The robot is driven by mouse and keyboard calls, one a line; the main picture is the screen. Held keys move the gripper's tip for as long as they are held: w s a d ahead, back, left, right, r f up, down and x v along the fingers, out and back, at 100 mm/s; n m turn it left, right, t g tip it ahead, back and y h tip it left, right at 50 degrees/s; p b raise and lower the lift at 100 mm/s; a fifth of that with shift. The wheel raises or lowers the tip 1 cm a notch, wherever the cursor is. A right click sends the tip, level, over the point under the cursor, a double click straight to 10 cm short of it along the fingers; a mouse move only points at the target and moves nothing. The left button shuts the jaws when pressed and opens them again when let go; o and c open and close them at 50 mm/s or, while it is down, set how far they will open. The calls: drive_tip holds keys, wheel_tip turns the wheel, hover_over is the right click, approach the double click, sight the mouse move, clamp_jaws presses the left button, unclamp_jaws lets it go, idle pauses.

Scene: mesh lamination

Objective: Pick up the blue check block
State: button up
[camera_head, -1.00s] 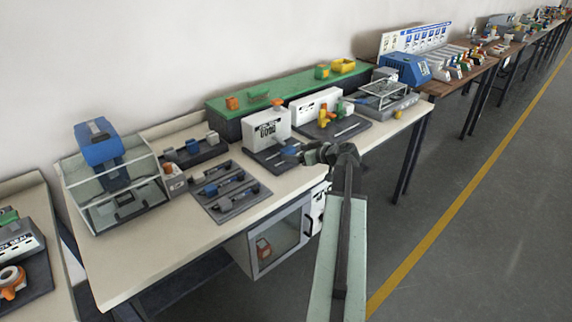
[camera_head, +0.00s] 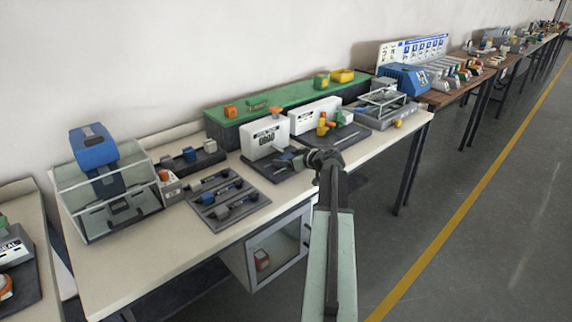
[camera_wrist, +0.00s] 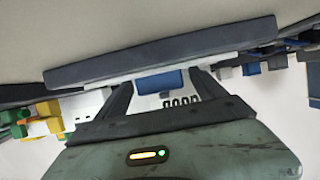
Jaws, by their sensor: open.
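The blue check block (camera_wrist: 158,83) shows in the wrist view between the two dark fingers of my gripper (camera_wrist: 161,79). My gripper is open, with a finger on each side of the block; I cannot tell whether either touches it. Behind the block is the white counter box (camera_wrist: 180,101) with dark digits. In the head view, my gripper (camera_head: 305,158) is over the dark plate in front of this white box (camera_head: 264,138).
A dark grey rack (camera_head: 228,199) with several blue-and-grey parts lies left of my gripper. A second white box (camera_head: 315,115) with yellow and orange pieces (camera_head: 326,124) stands to the right. A green-topped bench (camera_head: 285,96) runs behind. The table's front left is bare.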

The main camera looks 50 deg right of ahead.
sight(288, 157)
drive_tip(key=c, duration=1.6)
drive_tip(key=shift+r+p, duration=0.3)
drive_tip(key=shift+c, duration=0.2)
drive_tip(key=r+p, duration=0.3)
drive_tip(key=shift+s+a+r, duration=0.15)
drive_tip(key=shift+s+r, duration=0.1)
drive_tip(key=shift+s, duration=0.1)
drive_tip(key=s+a, duration=0.2)
drive_tip(key=s, duration=0.2)
drive_tip(key=s+a+p, duration=0.1)
drive_tip(key=s+a, duration=0.1)
drive_tip(key=s, duration=0.3)
drive_tip(key=s+a+r, duration=0.1)
drive_tip(key=s, duration=0.4)
drive_tip(key=shift+s+a, duration=0.1)
drive_tip(key=shift+a, duration=0.3)
